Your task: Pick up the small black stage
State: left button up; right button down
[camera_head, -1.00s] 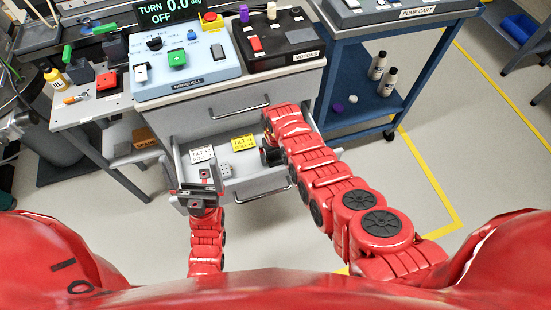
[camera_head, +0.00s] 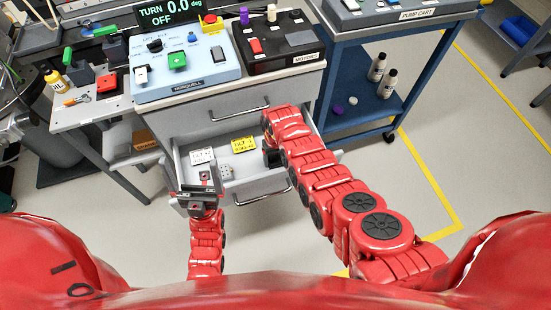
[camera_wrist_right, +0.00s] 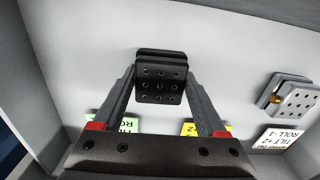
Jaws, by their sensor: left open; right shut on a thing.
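The small black stage (camera_wrist_right: 160,84) is a dark block with a grid of holes, held between the two fingers of my right gripper (camera_wrist_right: 160,92) in the right wrist view. I cannot tell whether it touches the drawer floor. In the head view the stage (camera_head: 272,157) is a dark patch beside my right gripper (camera_head: 270,140), which is over the right part of the open drawer (camera_head: 262,187); the arm hides much of it. My left gripper (camera_head: 203,190) is open and empty at the drawer's front left.
A silver stage (camera_wrist_right: 293,97) lies in the drawer near a white label (camera_wrist_right: 279,139). Green (camera_wrist_right: 126,124) and yellow (camera_wrist_right: 193,129) labels show partly behind the fingers. Drawer walls surround the right gripper. The blue pump cart (camera_head: 358,85) stands to the right; a control box (camera_head: 186,65) sits above.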

aim_at(276, 158)
jog(key=shift+w+r, duration=0.15)
jog(key=shift+r, duration=0.5)
notch_tip(276, 158, up, 9)
jog(key=shift+f+p, duration=0.2)
jog(key=shift+p, duration=0.2)
